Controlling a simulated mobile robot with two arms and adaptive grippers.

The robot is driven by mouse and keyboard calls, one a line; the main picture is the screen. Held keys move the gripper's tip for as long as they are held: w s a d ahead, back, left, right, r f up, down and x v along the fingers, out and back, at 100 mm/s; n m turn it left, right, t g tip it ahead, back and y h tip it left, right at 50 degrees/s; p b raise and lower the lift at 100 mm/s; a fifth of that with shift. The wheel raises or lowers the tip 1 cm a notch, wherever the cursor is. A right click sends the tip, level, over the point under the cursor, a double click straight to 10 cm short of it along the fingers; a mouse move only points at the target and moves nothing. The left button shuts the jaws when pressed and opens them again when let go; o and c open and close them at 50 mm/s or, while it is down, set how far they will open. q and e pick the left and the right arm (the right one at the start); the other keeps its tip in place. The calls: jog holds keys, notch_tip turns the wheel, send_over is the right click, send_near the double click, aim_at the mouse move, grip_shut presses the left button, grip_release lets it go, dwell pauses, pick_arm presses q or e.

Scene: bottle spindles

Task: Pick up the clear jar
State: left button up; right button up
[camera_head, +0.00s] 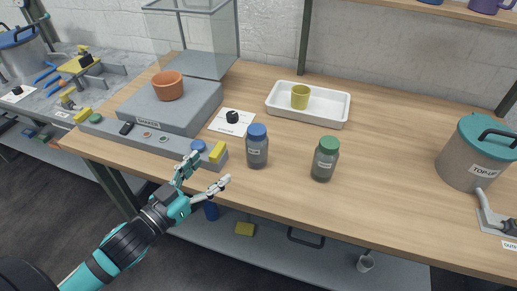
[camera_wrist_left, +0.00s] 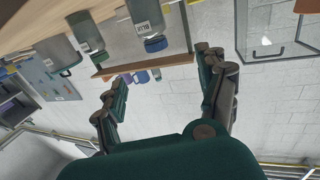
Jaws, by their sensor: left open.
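Two grey, labelled jars stand upright near the front edge of the wooden bench: a blue-lidded jar (camera_head: 257,150) and a green-lidded jar (camera_head: 325,162). I cannot tell which one is the clear jar. My left gripper (camera_head: 211,169) is open and empty, at the bench's front edge, left of and nearer than the blue-lidded jar, touching neither jar. In the left wrist view, its spread fingers (camera_wrist_left: 162,72) have the blue-lidded jar (camera_wrist_left: 146,18) beyond them, and the green-lidded jar (camera_wrist_left: 86,30) farther left. My right gripper is not in view.
A grey shaker (camera_head: 150,138) with a terracotta pot (camera_head: 168,86) stands left of the jars. A white tray (camera_head: 330,121) holding a yellow cup (camera_head: 299,97) lies behind them. A large top-up pot (camera_head: 470,172) stands far right. The bench (camera_head: 405,190) is clear between.

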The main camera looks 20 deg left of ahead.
aim_at(251, 136)
pick_arm(q)
jog(key=p+x, duration=0.2)
jog(key=x, duration=1)
jog(key=shift+d, duration=0.1)
jog(key=p+x, duration=0.1)
jog(key=x, duration=0.4)
jog(key=shift+d+r+p, duration=0.15)
jog(key=shift+d+p, duration=0.25)
jog(key=shift+d, duration=0.05)
jog(key=shift+s, duration=0.1)
jog(key=shift+c, duration=0.6)
grip_shut()
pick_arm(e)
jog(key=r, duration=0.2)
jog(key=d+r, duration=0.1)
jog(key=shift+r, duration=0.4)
